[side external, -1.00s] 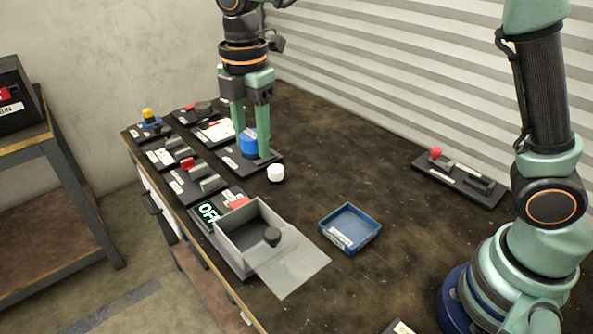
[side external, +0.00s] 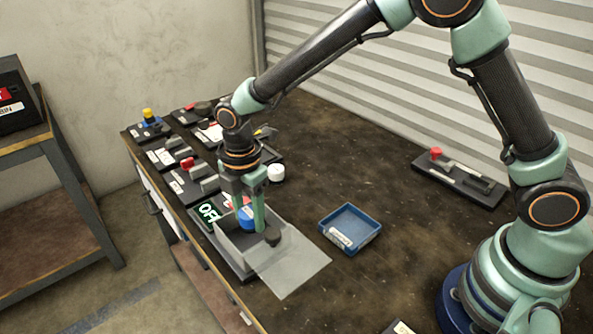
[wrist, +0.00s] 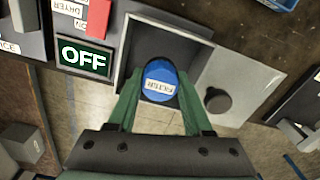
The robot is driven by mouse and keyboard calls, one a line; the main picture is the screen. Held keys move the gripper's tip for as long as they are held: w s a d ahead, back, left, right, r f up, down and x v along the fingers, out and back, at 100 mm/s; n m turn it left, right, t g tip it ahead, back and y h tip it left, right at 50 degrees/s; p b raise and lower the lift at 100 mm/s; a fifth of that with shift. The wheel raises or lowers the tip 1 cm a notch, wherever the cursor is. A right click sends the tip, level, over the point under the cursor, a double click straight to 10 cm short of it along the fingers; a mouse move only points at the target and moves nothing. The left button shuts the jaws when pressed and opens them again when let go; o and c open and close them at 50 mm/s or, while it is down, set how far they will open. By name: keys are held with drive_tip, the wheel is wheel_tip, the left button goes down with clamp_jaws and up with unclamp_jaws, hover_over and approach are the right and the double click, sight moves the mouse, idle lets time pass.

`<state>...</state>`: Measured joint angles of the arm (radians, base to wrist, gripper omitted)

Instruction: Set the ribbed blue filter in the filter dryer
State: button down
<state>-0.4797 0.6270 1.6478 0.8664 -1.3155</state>
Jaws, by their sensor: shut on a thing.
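The blue filter (side external: 246,218) is held between the two green fingers of my gripper (side external: 246,226). In the wrist view the filter (wrist: 160,80) shows a white FILTER label, with a finger of my gripper (wrist: 160,92) on each side. The filter dryer (side external: 232,252) is a grey open-topped box with a lit OFF sign and a red switch. Its clear lid (side external: 292,268) with a dark knob lies open to the right. The filter is over or inside the dryer's opening; whether it touches the floor cannot be told.
A blue tray (side external: 350,228) lies right of the dryer. A white round cap (side external: 276,172) stands behind. Several dark switch panels line the left table edge. A red-handled panel (side external: 458,178) lies at the far right. The table's middle is clear.

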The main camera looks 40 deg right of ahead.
sight(253, 241)
drive_tip(key=shift+f, duration=2.2)
drive_tip(key=shift+f, duration=0.1)
drive_tip(key=shift+c, duration=1.6)
unclamp_jaws()
